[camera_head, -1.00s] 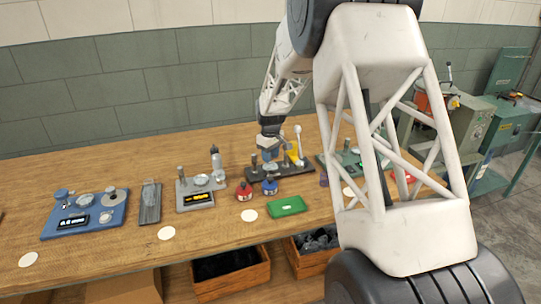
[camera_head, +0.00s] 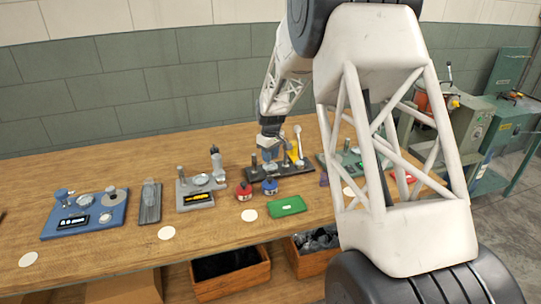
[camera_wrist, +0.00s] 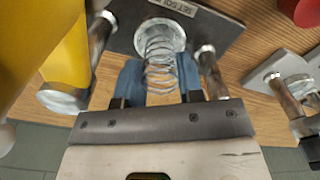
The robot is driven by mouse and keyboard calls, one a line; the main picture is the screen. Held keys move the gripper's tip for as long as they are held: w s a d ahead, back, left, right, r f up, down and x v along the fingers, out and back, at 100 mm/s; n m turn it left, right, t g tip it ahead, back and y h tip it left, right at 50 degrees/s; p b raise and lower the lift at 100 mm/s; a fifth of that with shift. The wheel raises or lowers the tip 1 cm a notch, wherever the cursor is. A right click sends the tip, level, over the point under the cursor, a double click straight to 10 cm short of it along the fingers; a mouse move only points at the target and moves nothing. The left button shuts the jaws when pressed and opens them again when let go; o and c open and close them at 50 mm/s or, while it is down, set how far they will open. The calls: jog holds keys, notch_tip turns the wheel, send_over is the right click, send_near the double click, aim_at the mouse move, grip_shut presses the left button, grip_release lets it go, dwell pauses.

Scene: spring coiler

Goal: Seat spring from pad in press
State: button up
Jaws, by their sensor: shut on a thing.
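My gripper (camera_wrist: 159,72) is shut on the spring (camera_wrist: 160,52), with a blue finger on each side of the coil in the wrist view. The spring's far end overlaps a round silver seat (camera_wrist: 177,28) on the press's dark plate (camera_wrist: 122,38); I cannot tell whether it touches. In the head view my gripper (camera_head: 269,155) is low over the press, whose dark base (camera_head: 292,171) is at the back of the bench. The spring is too small to make out there.
Metal posts (camera_wrist: 210,72) stand close on both sides of my fingers, with a yellow part (camera_wrist: 67,55) at left. Other stations stand to the left.

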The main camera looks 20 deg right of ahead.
jog(key=shift+f, duration=0.45)
dwell(0.4)
jog(key=o, duration=1.1)
jog(key=shift+d+r, duration=0.1)
jog(key=shift+r, duration=1.9)
jog(key=shift+r, duration=2.45)
